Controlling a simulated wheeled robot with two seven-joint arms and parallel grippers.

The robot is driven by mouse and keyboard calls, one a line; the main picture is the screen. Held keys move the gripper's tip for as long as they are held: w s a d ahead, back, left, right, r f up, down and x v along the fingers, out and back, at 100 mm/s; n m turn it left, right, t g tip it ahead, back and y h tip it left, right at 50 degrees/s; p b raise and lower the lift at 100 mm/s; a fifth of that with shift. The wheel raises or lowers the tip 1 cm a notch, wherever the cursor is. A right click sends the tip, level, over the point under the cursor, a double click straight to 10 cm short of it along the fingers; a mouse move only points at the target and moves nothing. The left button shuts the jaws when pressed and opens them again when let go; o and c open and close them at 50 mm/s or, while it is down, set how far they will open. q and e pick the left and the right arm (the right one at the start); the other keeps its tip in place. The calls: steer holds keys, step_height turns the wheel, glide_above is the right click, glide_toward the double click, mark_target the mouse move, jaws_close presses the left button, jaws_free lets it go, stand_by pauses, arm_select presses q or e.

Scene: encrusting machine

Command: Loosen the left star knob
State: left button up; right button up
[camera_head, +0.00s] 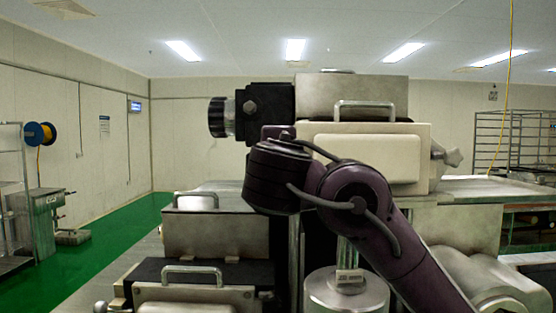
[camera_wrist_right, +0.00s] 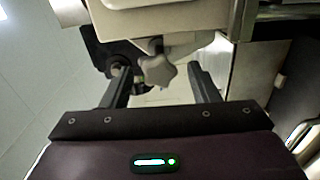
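In the right wrist view a grey star knob (camera_wrist_right: 160,75) sits below the edge of a cream housing (camera_wrist_right: 150,14). My right gripper (camera_wrist_right: 158,70) is open, with one dark finger on each side of the knob. Gaps show between the knob and both fingers. In the head view my purple right arm crosses the front of the cream housing (camera_head: 415,150) and hides this knob and the right fingers. Another grey star knob (camera_head: 453,157) sticks out at the housing's right side. My left gripper is in neither view.
A black block with a ribbed round knob (camera_head: 221,117) juts out left of the housing. Handled metal boxes (camera_head: 215,235) stand at lower left, and a metal cylinder (camera_head: 345,292) stands in front. Green floor (camera_head: 75,270) is open at far left.

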steer(key=s+b, duration=0.2)
steer(key=s, duration=0.5)
steer(key=shift+s+b, duration=0.35)
steer(key=shift+s, duration=0.05)
steer(key=shift+f, duration=0.1)
